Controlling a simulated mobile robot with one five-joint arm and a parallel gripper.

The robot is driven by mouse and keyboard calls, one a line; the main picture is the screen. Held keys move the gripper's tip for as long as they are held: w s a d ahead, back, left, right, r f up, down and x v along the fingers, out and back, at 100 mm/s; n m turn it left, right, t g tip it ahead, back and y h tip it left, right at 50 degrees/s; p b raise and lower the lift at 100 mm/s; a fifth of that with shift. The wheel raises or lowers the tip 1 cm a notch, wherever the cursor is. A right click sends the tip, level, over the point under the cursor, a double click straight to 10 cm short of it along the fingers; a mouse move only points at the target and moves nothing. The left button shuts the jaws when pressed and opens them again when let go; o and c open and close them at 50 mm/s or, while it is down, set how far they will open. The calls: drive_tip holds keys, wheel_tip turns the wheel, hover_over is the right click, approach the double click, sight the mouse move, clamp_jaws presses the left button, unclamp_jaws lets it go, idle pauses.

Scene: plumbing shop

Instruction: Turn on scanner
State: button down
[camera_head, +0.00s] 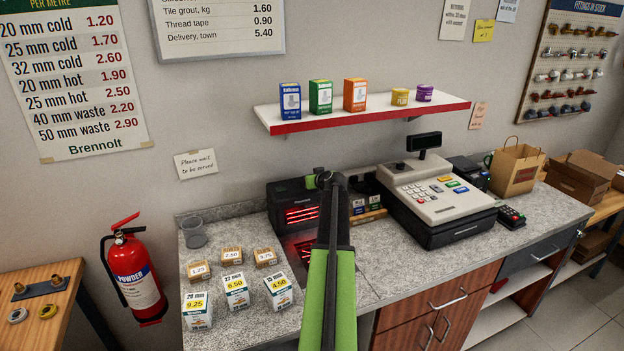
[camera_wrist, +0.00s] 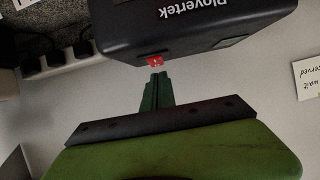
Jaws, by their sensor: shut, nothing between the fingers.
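The scanner (camera_head: 283,205) is a black box at the back of the counter, left of the cash register. Red lines glow in its upright window and red light shows on its lower plate. In the wrist view its dark body (camera_wrist: 190,25) carries upside-down "Plovertek" lettering. A small red switch (camera_wrist: 155,62) sits at its edge. My gripper (camera_wrist: 158,76) is shut and empty, its tips right at the switch; I cannot tell whether they touch. In the head view my gripper (camera_head: 320,180) is at the scanner's upper right, and my arm hides part of the scanner.
The cash register (camera_head: 432,198) stands to the right, with a card terminal (camera_head: 511,216) beside it. A shelf (camera_head: 365,113) with boxes hangs above. A power strip (camera_wrist: 55,60) shows in the wrist view.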

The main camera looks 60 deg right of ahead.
drive_tip(key=shift+a+r+p, duration=0.1)
drive_tip(key=shift+r+p, duration=0.55)
wheel_tip(320, 180, up, 3)
drive_tip(key=p, duration=0.3)
drive_tip(key=shift+s+a, duration=0.1)
drive_tip(key=shift+a, duration=0.05)
drive_tip(key=s+a, duration=0.5)
drive_tip(key=s, duration=0.3)
drive_tip(key=shift+s+a+r, duration=0.2)
drive_tip(key=shift+s+a, duration=0.05)
drive_tip(key=shift+a, duration=0.15)
